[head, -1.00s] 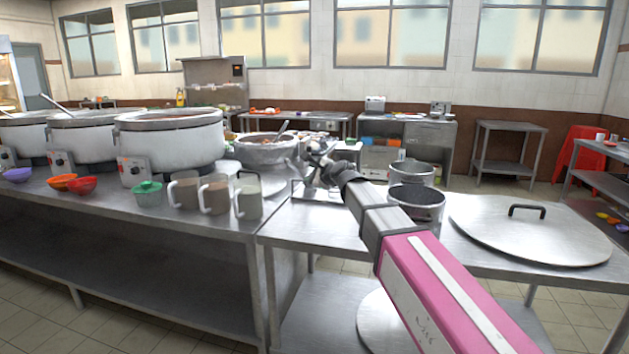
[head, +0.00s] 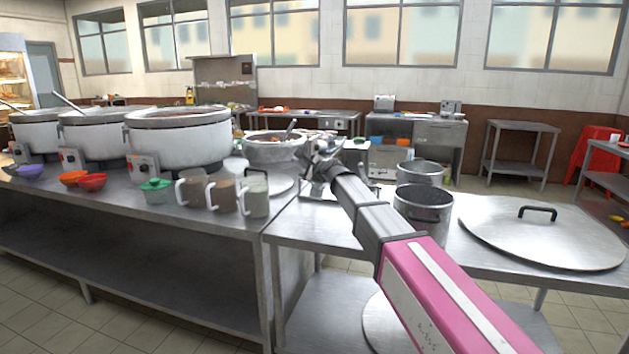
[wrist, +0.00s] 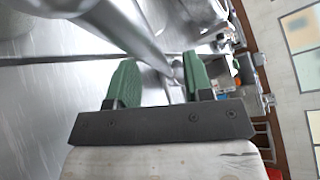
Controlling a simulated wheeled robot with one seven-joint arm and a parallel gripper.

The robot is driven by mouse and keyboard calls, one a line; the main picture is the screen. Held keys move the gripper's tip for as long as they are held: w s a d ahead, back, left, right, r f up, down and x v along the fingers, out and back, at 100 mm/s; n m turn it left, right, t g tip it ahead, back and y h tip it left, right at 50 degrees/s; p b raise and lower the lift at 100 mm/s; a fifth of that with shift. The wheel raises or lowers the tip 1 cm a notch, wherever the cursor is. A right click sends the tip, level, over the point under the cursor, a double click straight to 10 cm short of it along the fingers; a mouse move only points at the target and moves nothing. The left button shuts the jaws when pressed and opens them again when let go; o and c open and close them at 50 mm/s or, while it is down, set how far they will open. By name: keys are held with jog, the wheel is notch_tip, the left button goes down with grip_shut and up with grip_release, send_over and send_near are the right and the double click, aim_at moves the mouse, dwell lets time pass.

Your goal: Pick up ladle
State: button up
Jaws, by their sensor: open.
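A ladle handle (head: 291,127), dark and thin, leans out of the wide metal pot (head: 262,153) at the end of the counter; its bowl is hidden inside. My gripper (head: 312,158) is just right of this pot in the head view, small and partly hidden by my own wrist. In the wrist view my gripper (wrist: 160,80) is open, its two green pads apart. A shiny grey rod (wrist: 130,35) runs from the upper left toward the gap between the pads. It may be the ladle's handle; I cannot tell whether it touches a pad.
Three mugs (head: 222,194) stand at the counter's front right. Large white stockpots (head: 178,140) line the counter; another handle (head: 66,101) leans from one at left. Two open metal pots (head: 423,204) and a large lid (head: 545,238) are on the right table.

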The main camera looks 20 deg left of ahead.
jog(key=shift+x, duration=0.75)
grip_shut()
jog(key=shift+r, duration=0.15)
